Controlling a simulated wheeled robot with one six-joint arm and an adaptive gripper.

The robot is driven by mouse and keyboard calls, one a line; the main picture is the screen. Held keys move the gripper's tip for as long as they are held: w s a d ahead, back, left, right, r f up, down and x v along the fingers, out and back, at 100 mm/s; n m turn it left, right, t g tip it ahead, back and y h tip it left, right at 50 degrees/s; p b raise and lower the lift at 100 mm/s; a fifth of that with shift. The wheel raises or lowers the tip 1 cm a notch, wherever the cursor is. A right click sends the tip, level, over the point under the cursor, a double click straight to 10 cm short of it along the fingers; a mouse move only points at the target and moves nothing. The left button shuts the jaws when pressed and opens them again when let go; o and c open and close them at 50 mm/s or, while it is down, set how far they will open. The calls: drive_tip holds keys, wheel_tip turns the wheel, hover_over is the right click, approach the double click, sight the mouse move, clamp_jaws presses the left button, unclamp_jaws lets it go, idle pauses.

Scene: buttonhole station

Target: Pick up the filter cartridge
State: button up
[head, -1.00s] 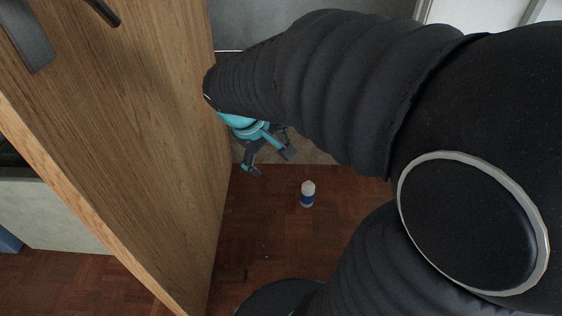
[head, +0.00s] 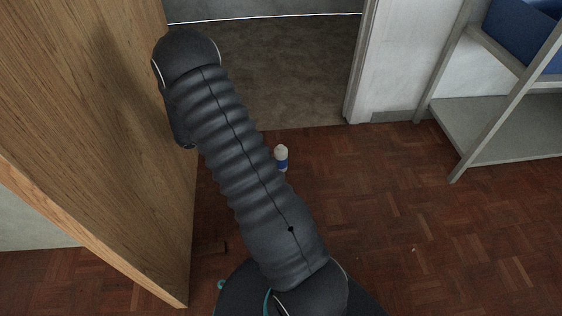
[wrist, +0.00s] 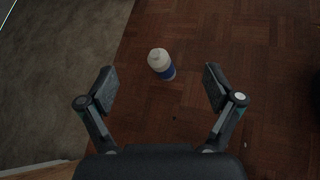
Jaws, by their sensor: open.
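The filter cartridge (head: 281,158) is a small white bottle-like piece with a blue band. It stands on the brown parquet floor in the doorway area, just right of my arm in the head view. In the wrist view the cartridge (wrist: 161,64) is ahead of and between the fingers, apart from both. My gripper (wrist: 160,82) is open and empty in the wrist view. In the head view my gripper is hidden behind my arm.
A wooden door (head: 100,130) stands open close on the left of my arm. A grey carpet (head: 290,80) begins behind the cartridge, past the doorway. A grey shelf unit (head: 500,125) with a blue bin (head: 525,35) stands at right. The floor right of the cartridge is clear.

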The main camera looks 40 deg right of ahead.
sight(280, 153)
wheel_tip(280, 153, down, 16)
drive_tip(key=w+d+n+t+h+b, duration=0.2)
drive_tip(key=n, duration=0.3)
drive_tip(key=x, duration=0.7)
drive_tip(key=shift+s+d+f, duration=0.15)
drive_tip(key=shift+s+f, duration=0.15)
drive_tip(key=shift+f, duration=0.05)
drive_tip(key=shift+b+x, duration=0.5)
drive_tip(key=shift+x, duration=2.75)
drive_tip(key=shift+w, duration=0.1)
drive_tip(key=c, duration=1.4)
drive_tip(key=shift+r, duration=0.1)
